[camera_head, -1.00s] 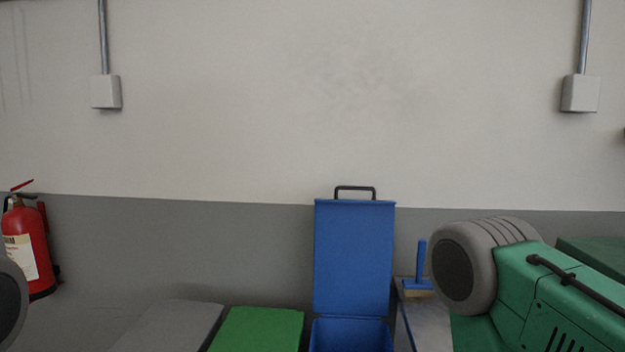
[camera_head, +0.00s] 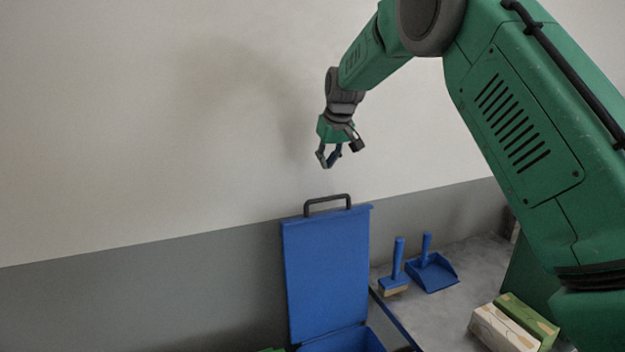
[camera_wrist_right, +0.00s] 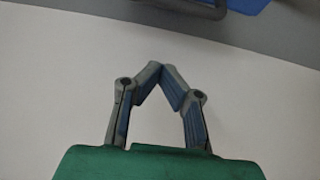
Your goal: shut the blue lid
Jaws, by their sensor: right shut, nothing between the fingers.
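The blue lid (camera_head: 326,270) stands open and upright behind the blue bin (camera_head: 350,340), with a dark handle (camera_head: 327,204) on its top edge. The bin is cut off at the bottom of the head view. My right gripper (camera_head: 328,165) is shut and empty, pointing down, above the handle and apart from it. In the right wrist view its fingertips (camera_wrist_right: 166,82) meet. A bit of the blue lid (camera_wrist_right: 248,5) and its dark handle (camera_wrist_right: 200,8) show at the top edge there. My left gripper is not in view.
A blue brush (camera_head: 396,270) and a blue dustpan (camera_head: 433,270) are on the grey surface (camera_head: 450,305) right of the bin. Two boxes (camera_head: 513,325) lie nearer, under my right arm. The wall (camera_head: 150,120) is close behind the lid.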

